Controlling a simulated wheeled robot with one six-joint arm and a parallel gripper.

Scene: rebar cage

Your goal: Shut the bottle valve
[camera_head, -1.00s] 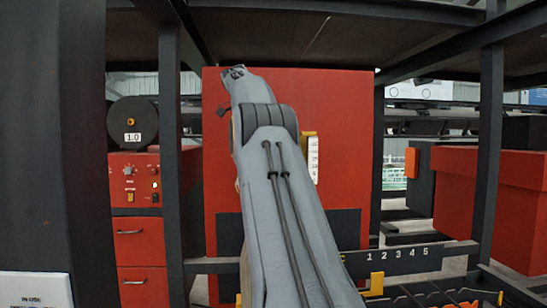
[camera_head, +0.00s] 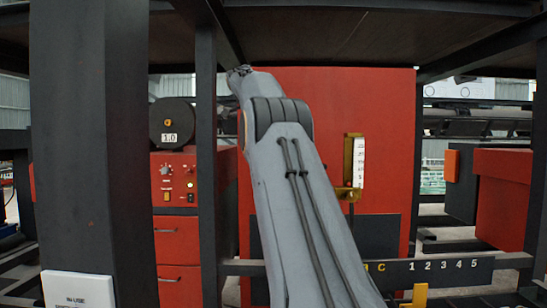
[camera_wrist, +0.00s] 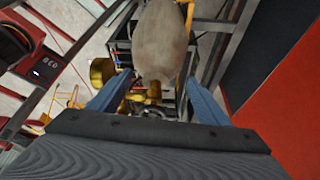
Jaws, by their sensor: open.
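A tan gas bottle (camera_wrist: 163,40) fills the upper middle of the wrist view, with its neck toward my gripper. A brass valve (camera_wrist: 153,91) sits at the neck, and a dark part, perhaps its handwheel (camera_wrist: 148,108), lies just below it in the picture. My gripper (camera_wrist: 159,78) is open, with one blue finger on each side of the valve area. I see gaps between the fingers and the valve, and cannot tell the depth between them. In the head view my grey arm reaches up and away; the bottle, valve and fingers cannot be made out there.
A dark post (camera_head: 95,150) stands close at the left, with a thinner post (camera_head: 207,160) right of it. A dark shelf (camera_head: 350,35) spans overhead. A red panel (camera_head: 385,110) stands behind my arm. A numbered bar (camera_head: 455,268) crosses low at the right.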

